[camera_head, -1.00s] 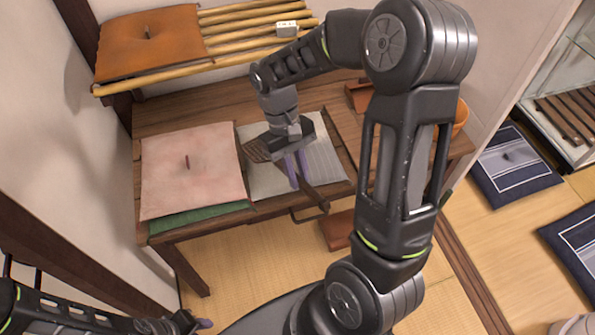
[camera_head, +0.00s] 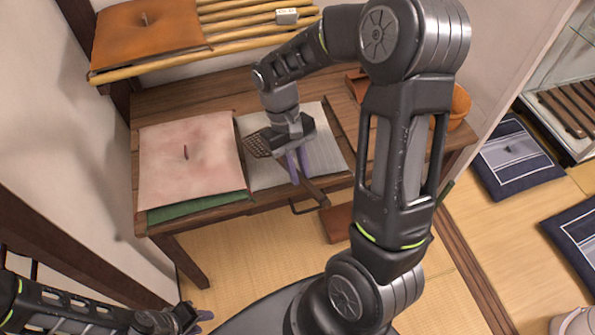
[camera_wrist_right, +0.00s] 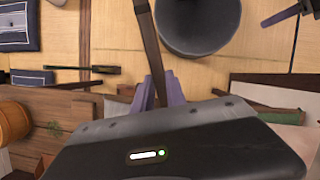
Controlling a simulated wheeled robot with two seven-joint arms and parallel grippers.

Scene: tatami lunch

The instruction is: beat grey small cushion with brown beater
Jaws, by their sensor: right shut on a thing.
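The grey small cushion (camera_head: 328,148) lies flat on the wooden table, right of a pink cushion. My right gripper (camera_head: 300,168) is over it, its purple fingers shut on the handle of the brown beater (camera_head: 257,144). The beater's woven head is at the cushion's left side, partly behind the gripper; I cannot tell whether it touches the cushion. Its handle points towards the table's front edge. In the right wrist view the handle (camera_wrist_right: 149,45) extends from between the fingers (camera_wrist_right: 158,92). My left gripper (camera_head: 203,319) is low at the bottom left, away from the table; its jaw opening is unclear.
The pink cushion (camera_head: 190,160) lies on a green one (camera_head: 198,206) on the table (camera_head: 190,100). An orange cushion (camera_head: 146,32) rests on a slatted shelf behind. An orange pot (camera_head: 459,105) stands at the table's right end. Blue cushions (camera_head: 512,160) lie on the floor.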

